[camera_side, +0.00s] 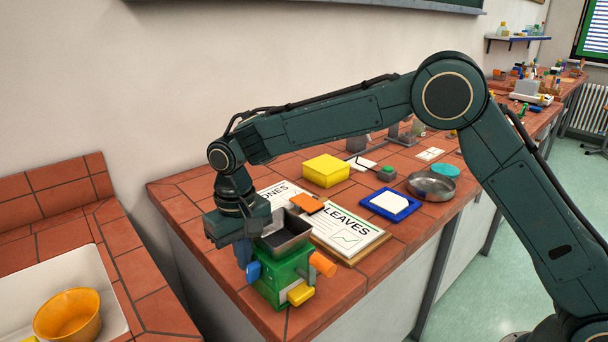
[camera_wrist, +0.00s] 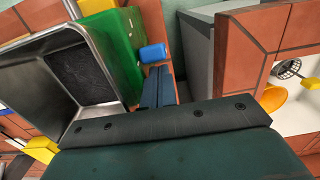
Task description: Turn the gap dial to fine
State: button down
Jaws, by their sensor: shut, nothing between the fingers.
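A green mill (camera_side: 289,268) with an open metal hopper (camera_side: 287,241) on top stands at the near corner of the tiled bench. It has a blue knob (camera_side: 252,272) on its left, an orange part (camera_side: 323,264) on its right and a yellow part (camera_side: 301,294) low in front. No label tells me which part is the gap dial. My gripper (camera_side: 243,256) points down beside the mill's left side, close to the blue knob. In the wrist view the fingers (camera_wrist: 159,86) are together and empty, with the blue knob (camera_wrist: 152,53) just beyond their tips. I cannot tell if they touch.
Boards marked LEAVES (camera_side: 346,231) and ONES, partly covered, lie behind the mill. An orange block (camera_side: 307,204), yellow box (camera_side: 326,171), blue-framed tray (camera_side: 389,204) and metal dish (camera_side: 431,186) lie further back. A sink (camera_side: 112,304) with an orange bowl (camera_side: 68,316) is at left.

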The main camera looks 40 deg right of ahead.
jog(key=shift+s, duration=0.2)
jog(key=shift+s+r, duration=0.15)
jog(key=shift+s, duration=0.5)
jog(key=shift+s+a+r, duration=0.1)
jog(key=shift+r, duration=0.4)
notch_tip(320, 180, up, 13)
jog(key=w, duration=0.1)
dwell(0.4)
